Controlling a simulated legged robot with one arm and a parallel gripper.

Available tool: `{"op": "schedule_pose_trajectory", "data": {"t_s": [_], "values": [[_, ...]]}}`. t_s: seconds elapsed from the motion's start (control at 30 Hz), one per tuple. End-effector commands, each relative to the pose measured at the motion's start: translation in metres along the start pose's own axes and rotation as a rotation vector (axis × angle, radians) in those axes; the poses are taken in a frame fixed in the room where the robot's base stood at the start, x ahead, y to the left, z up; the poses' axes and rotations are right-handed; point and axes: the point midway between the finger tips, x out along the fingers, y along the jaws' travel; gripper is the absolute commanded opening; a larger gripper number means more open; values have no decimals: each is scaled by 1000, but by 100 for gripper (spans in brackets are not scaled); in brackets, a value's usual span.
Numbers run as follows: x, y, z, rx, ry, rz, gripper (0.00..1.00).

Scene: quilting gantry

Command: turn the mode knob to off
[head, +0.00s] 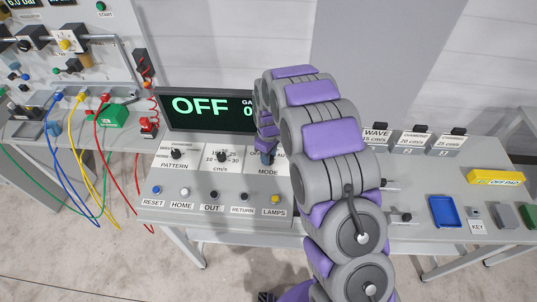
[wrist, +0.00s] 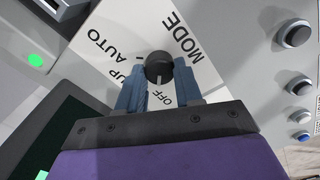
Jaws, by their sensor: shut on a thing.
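The dark mode knob (wrist: 160,67) sits on a white plate (wrist: 205,70) lettered MODE, AUTO, OFF and a label ending in UP. Its pale mark points down in the wrist view, towards my gripper and close to the word OFF. My gripper (wrist: 160,82) has its blue fingers on either side of the knob, shut on it.
Left of the MODE plate are the speed knob (head: 222,156) and pattern knob (head: 176,154). A row of buttons, including the yellow LAMPS button (head: 275,198), lies in front. A blue tray (head: 444,212) and a yellow box (head: 495,177) stand at right.

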Motion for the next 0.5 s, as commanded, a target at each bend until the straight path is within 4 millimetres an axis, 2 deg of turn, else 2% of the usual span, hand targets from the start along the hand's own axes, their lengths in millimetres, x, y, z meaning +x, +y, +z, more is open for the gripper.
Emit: {"op": "schedule_pose_trajectory", "data": {"t_s": [0.17,0.2,0.43,0.5], "values": [[0,1,-1,0,2,3,4],[0,1,-1,0,2,3,38],[0,0,1,1,1,1,60],[0,0,1,1,1,1,60]]}}
